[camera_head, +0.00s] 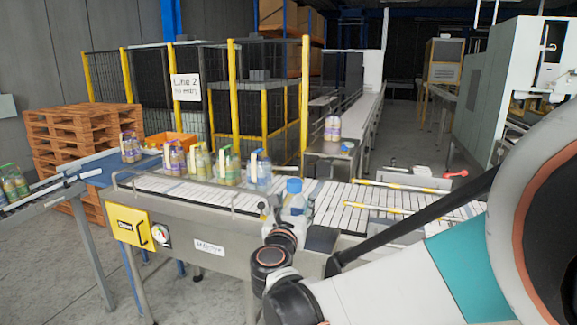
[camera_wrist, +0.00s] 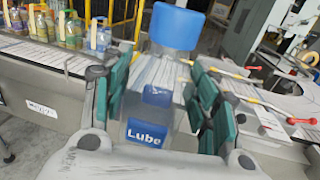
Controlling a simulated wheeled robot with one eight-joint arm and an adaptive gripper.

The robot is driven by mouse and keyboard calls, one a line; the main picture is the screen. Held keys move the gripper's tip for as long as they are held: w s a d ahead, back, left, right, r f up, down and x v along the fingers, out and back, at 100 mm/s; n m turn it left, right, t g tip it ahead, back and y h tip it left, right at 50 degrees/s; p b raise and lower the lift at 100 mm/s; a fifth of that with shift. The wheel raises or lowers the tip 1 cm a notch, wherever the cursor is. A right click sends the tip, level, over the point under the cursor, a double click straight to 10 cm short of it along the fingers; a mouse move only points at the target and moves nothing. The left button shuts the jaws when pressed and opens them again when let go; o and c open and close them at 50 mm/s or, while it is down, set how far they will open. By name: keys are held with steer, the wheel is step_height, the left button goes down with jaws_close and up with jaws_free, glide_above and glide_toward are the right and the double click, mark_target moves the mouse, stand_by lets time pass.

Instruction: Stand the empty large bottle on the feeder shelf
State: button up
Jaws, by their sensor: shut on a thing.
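A clear large bottle with a blue cap (camera_head: 294,186) is upright at the near edge of the conveyor in the head view. In the wrist view the same bottle (camera_wrist: 150,103) shows a blue "Lube" label and looks empty. My gripper (camera_wrist: 163,92) is shut on it, with green finger pads on both sides of its body. In the head view my gripper (camera_head: 284,232) partly hides the lower bottle. I cannot tell for sure which surface is the feeder shelf; a steel stand (camera_head: 323,150) behind the conveyor carries a bottle with a purple label (camera_head: 332,128).
The slatted conveyor (camera_head: 330,205) runs behind my gripper. Several bottle packs (camera_head: 226,165) stand on it to the left. Yellow rods (camera_head: 400,186) and a red knob (camera_head: 457,173) are at the right. A fence (camera_head: 235,95) and wooden pallets (camera_head: 75,140) stand behind.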

steer(key=w+d+f+n+y+b, duration=0.1)
steer(key=w+d+f+b, duration=0.1)
steer(key=d+f+b, duration=0.5)
steer(key=w+d+f+n+y+b, duration=0.1)
steer(key=d+f+b, duration=0.7)
steer(key=f, duration=1.1)
steer(key=w+d+y, duration=0.1)
steer(key=w+d, duration=0.1)
steer(key=d, duration=0.1)
steer(key=shift+d+f, duration=0.35)
steer(key=shift+d, duration=0.05)
steer(key=shift+w, duration=0.1)
